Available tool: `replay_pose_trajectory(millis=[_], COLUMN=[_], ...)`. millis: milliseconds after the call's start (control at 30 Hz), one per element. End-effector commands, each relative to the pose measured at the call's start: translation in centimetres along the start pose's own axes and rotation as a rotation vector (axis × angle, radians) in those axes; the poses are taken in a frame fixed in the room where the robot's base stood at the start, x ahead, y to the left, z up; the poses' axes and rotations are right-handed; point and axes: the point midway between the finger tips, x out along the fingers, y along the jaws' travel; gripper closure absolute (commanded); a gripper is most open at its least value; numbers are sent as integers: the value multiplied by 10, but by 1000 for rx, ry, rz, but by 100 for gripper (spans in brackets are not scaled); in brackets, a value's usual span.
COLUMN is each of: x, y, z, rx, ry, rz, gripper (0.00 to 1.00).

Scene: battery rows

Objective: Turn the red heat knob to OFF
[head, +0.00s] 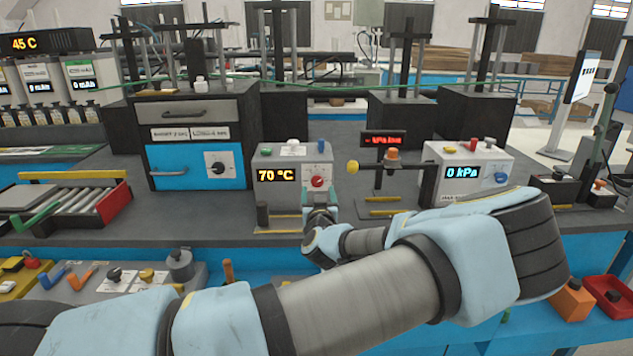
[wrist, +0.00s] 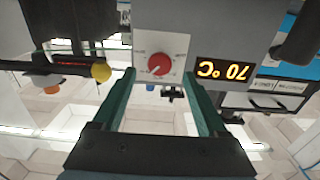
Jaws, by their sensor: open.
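The red heat knob (head: 317,182) sits on a pale plate on the front of a grey unit (head: 290,157) whose display (head: 276,175) reads 70 °C. The wrist view, which is upside down, shows the red knob (wrist: 159,64) with a light pointer line, and the display (wrist: 223,70) beside it. My gripper (head: 319,212) is in front of and a little below the knob in the head view. In the wrist view my gripper's fingers (wrist: 160,88) are spread wide, one on each side of the knob, with nothing between them. Contact with the panel cannot be told.
A yellow ball-ended lever (head: 353,167) sticks out just right of the knob; it also shows in the wrist view (wrist: 101,72). A 0 kPa unit (head: 466,172) stands further right. A blue-fronted cabinet (head: 196,165) stands left. A dark post (head: 262,215) stands before the heat unit.

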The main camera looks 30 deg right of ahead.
Motion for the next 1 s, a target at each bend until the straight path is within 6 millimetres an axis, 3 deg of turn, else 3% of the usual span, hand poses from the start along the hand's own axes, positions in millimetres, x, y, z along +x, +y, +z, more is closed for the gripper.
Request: replay_pose_trajectory(millis=[100, 300, 633, 1000], x=[20, 38, 41, 41], y=[-1, 0, 0, 0], z=[-2, -1, 1, 1], rx=[1, 0, 0, 0], ry=[-1, -1, -2, -2], rz=[0, -1, -1, -1], gripper=[24, 24, 24, 65])
